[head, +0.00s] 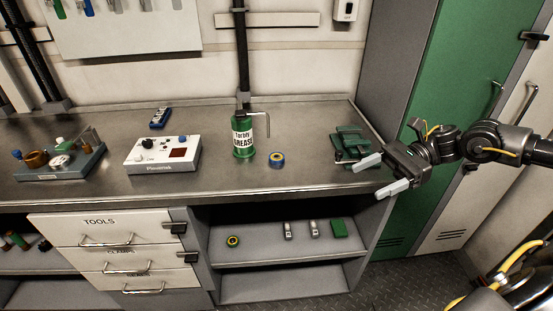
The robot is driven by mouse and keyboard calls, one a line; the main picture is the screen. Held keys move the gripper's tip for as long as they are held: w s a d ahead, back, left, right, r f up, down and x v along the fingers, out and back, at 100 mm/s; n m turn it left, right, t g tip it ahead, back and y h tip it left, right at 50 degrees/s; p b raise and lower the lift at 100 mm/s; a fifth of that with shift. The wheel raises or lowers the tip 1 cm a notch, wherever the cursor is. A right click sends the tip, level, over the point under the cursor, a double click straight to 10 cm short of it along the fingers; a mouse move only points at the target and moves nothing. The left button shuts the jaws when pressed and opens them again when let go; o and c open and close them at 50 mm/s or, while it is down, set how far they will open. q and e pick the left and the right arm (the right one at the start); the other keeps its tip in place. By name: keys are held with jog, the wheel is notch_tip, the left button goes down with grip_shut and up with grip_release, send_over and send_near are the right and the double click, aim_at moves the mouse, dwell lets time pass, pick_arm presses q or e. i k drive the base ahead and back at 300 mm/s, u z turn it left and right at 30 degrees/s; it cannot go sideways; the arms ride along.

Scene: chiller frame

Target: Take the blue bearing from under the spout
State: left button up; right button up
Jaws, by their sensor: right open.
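A small blue ring-shaped bearing (277,159) lies on the metal bench top, just right of a green grease can (243,142). The can's thin spout (267,126) bends over and ends above the bearing. My right gripper (378,174) is open and empty, with its two pale fingers pointing left. It is at the bench's right front edge, right of the bearing and well apart from it. My left gripper is not in view.
Green vise-like parts (350,145) stand on the bench between the bearing and my right gripper. A white control box (163,154) is left of the can. Bench in front of the bearing is clear.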

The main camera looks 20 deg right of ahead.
aim_at(275, 158)
jog(key=z, duration=0.05)
jog(key=i, duration=1)
jog(key=u, duration=0.05)
